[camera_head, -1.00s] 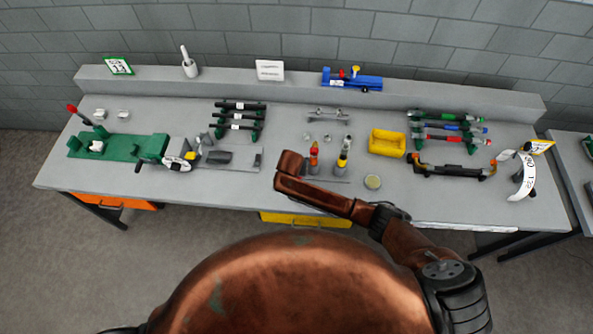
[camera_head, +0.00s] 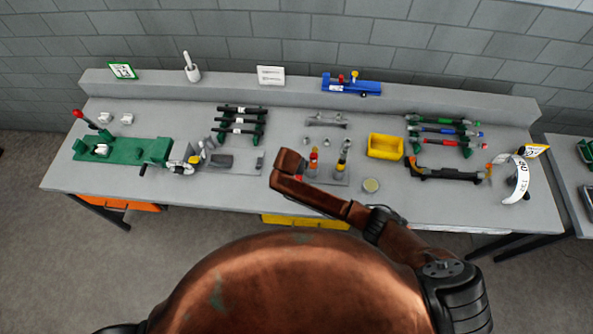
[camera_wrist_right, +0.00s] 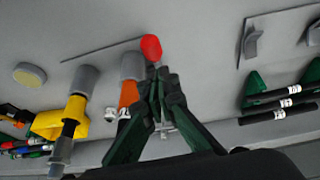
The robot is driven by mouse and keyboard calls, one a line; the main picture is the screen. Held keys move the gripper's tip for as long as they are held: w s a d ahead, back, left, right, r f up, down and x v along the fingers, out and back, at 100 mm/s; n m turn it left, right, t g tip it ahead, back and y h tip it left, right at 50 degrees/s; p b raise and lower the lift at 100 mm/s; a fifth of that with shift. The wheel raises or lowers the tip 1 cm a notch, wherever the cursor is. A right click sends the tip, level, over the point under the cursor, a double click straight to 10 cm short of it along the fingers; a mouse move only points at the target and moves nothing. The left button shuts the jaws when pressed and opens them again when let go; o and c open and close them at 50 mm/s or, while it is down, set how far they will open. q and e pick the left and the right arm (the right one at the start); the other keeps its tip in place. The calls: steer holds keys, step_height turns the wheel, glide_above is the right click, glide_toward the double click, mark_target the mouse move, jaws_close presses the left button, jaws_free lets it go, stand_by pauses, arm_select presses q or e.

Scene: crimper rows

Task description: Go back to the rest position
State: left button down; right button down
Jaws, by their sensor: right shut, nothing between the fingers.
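My right arm (camera_head: 335,200) reaches over the front middle of the bench in the head view, and its own links hide the right gripper there. In the right wrist view my right gripper (camera_wrist_right: 160,80) has its green fingers with dark tips together and is empty. My left gripper and left arm are not in the head view.
The grey bench (camera_head: 225,190) holds a green fixture (camera_head: 125,150), black-tube racks (camera_head: 240,122), a yellow bin (camera_head: 385,147), upright tools (camera_head: 342,160), a round pad (camera_head: 371,185) and coloured-tube racks (camera_head: 443,130). A blue fixture (camera_head: 352,86) stands on the rear ledge.

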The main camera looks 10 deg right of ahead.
steer(key=s+a+r, duration=0.1)
steer(key=s+r, duration=0.4)
steer(key=r, duration=0.1)
steer(key=shift+a+r+b, duration=0.2)
steer(key=shift+b, duration=0.25)
steer(key=s+d+f+n, duration=0.2)
steer(key=s+d+n, duration=0.1)
steer(key=s+d, duration=2.55)
step_height(320, 180, down, 38)
steer(key=s+a+r+g+y+b, duration=0.1)
steer(key=s+a+g+b, duration=0.1)
steer(key=b, duration=0.7)
steer(key=s+f+b, duration=0.4)
steer(key=s+f, duration=0.6)
steer(key=f, duration=0.3)
steer(key=s+f+n+g+b, duration=0.1)
steer(key=s+f+b, duration=0.3)
steer(key=s+f, duration=0.6)
step_height(320, 180, down, 5)
steer(key=shift+a+r+y, duration=0.15)
steer(key=shift+r+y, duration=0.05)
steer(key=shift+y, duration=0.1)
